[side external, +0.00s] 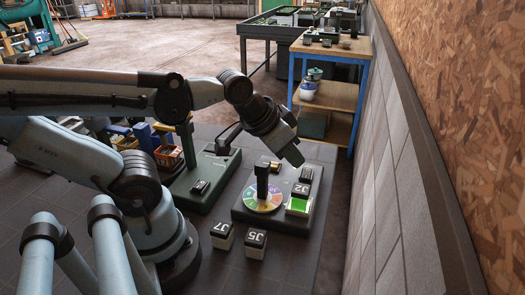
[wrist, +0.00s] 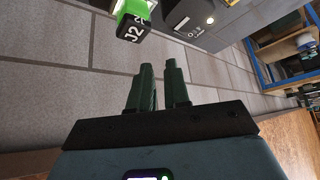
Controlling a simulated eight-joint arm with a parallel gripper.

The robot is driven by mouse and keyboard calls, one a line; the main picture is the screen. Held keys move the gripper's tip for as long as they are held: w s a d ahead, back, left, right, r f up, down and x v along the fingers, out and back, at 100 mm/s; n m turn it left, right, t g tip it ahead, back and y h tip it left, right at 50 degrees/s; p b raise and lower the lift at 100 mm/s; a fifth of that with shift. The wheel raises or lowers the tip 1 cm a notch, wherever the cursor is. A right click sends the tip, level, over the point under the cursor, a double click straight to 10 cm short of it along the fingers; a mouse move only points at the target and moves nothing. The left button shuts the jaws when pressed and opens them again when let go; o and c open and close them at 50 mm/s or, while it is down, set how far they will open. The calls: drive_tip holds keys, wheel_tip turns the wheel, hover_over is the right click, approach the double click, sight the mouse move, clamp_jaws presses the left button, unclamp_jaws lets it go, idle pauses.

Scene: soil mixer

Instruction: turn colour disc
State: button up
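The colour disc (side external: 255,203) lies flat on a dark box (side external: 285,222), its face divided into coloured sectors. A dark upright post (side external: 262,181) stands at the disc and hides part of it. My gripper (side external: 297,160) is above and to the right of the disc, apart from it. In the wrist view, the two dark green fingers of my gripper (wrist: 159,67) point up the picture with a narrow gap between them and nothing held. The disc is not visible in the wrist view.
A bright green block (side external: 298,206) and a dark J2 block (side external: 301,188) sit on the box right of the disc. Blocks J5 (side external: 255,243) and J7 (side external: 222,235) stand in front. A green machine (side external: 206,180) is to the left, a wall (side external: 400,190) to the right.

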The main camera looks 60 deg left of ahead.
sight(262, 163)
drive_tip(key=o, duration=0.7)
drive_tip(key=r+m+g, duration=0.1)
drive_tip(key=s+a+r+m+g, duration=0.1)
drive_tip(key=r, duration=0.1)
drive_tip(key=r+m+g, duration=0.1)
drive_tip(key=m, duration=0.1)
drive_tip(key=shift+s+a+r, duration=0.15)
drive_tip(key=shift+a+r, duration=0.05)
drive_tip(key=shift+a, duration=0.2)
drive_tip(key=s+a+r+m+g, duration=0.2)
drive_tip(key=s+r+m+g, duration=0.15)
drive_tip(key=r+m, duration=0.2)
drive_tip(key=shift+n+g, duration=0.25)
drive_tip(key=shift+n, duration=0.1)
drive_tip(key=f, duration=1.1)
drive_tip(key=shift+w+d+f, duration=0.1)
drive_tip(key=shift+d+f, duration=0.2)
drive_tip(key=c, duration=1)
